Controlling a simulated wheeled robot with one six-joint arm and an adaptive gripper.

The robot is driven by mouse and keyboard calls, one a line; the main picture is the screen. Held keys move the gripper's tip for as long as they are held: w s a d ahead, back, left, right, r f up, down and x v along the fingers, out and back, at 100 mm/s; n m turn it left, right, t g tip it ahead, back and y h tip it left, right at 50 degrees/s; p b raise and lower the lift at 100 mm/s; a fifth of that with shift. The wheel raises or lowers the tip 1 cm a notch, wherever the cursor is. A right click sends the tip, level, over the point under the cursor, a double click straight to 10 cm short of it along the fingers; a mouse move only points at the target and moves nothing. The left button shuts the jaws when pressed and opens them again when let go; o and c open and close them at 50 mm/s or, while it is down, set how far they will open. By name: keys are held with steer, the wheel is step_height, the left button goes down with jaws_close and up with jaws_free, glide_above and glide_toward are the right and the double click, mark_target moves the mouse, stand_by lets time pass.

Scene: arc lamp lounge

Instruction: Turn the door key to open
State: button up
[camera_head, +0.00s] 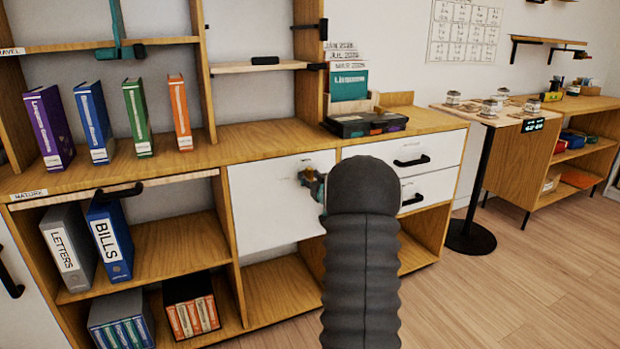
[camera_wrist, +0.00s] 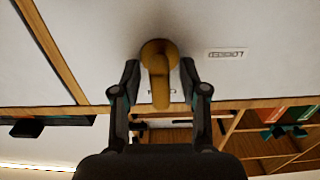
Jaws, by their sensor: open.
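A white cabinet door (camera_head: 265,205) sits in the middle of the wooden unit in the head view. In the wrist view, a brass key (camera_wrist: 160,85) with a round base sticks out from the white door panel (camera_wrist: 100,30). A small label (camera_wrist: 227,54), apparently reading LOCKED and upside down, is beside it. My gripper (camera_wrist: 160,70) is open, with one finger on each side of the key and visible gaps between. In the head view my gripper (camera_head: 314,183) is at the door's upper right, mostly hidden behind my dark arm, which also covers the door's right edge.
Drawers with black handles (camera_head: 412,161) are right of the door. A dark organiser box (camera_head: 366,123) stands on the counter above. Binders (camera_head: 110,238) fill open shelves at left.

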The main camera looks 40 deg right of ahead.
steer(key=v, duration=1.2)
steer(key=s+d+f+m+g+h, duration=0.1)
steer(key=s+d+f+g, duration=0.15)
steer(key=f, duration=0.25)
steer(key=s+d+f+m+g+h, duration=0.1)
steer(key=s+d+f+g, duration=0.15)
steer(key=f, duration=0.25)
steer(key=s+a+f+m+g, duration=0.1)
steer(key=s+a+f+g, duration=0.1)
steer(key=s+a+g, duration=0.35)
steer(key=s+a+r+n+y, duration=0.2)
steer(key=s+a+r, duration=0.2)
steer(key=a, duration=0.9)
steer(key=s+a+r+n+g+y, duration=0.1)
steer(key=s+a+r, duration=0.3)
steer(key=s+a, duration=0.4)
steer(key=s+a+r+n+y, duration=0.2)
steer(key=s+a, duration=0.4)
steer(key=a, duration=1.4)
steer(key=shift+s+r+n+y, duration=0.4)
steer(key=shift+r+y, duration=0.3)
steer(key=shift+r, duration=0.2)
